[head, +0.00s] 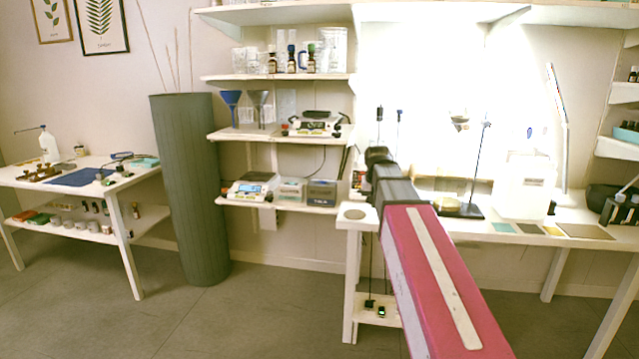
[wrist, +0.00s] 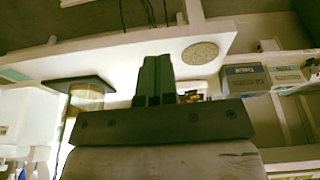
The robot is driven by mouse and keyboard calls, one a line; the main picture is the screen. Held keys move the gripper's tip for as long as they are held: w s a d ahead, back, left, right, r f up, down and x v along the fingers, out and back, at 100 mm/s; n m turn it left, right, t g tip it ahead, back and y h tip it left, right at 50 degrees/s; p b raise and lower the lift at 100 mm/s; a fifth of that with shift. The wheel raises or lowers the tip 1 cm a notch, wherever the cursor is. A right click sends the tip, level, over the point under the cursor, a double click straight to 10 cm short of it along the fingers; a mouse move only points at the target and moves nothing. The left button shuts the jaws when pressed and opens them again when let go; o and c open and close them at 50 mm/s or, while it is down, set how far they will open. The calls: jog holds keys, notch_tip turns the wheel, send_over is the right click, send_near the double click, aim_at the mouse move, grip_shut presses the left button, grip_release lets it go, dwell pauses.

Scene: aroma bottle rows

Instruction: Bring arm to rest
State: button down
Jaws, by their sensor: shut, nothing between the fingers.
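My arm (head: 440,285) reaches forward from the lower right of the head view, a pink link with a pale stripe. Its dark end, with my gripper (head: 377,154), is in front of the white bench near its left corner. In the wrist view my gripper (wrist: 158,72) has its two greenish fingers close together, with nothing seen between them. The fingers show against the white bench edge, beside a round speckled disc (wrist: 200,53). I cannot tell how far they are from the bench.
The white bench (head: 350,222) holds a dark-based stand (head: 458,210) and a white container (head: 523,190). Wall shelves (head: 280,134) with funnels and devices are left of my arm. A green column (head: 190,190) and a side table (head: 75,178) stand farther left. Open floor (head: 230,325) lies in front.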

jog(key=s+f+n+g, duration=0.1)
jog(key=s+f, duration=0.9)
jog(key=f, duration=0.5)
jog(key=s+f+g, duration=0.1)
jog(key=s+f, duration=0.9)
jog(key=f, duration=0.5)
jog(key=shift+f+n+g+y, duration=0.35)
jog(key=shift+n+g+y, duration=0.05)
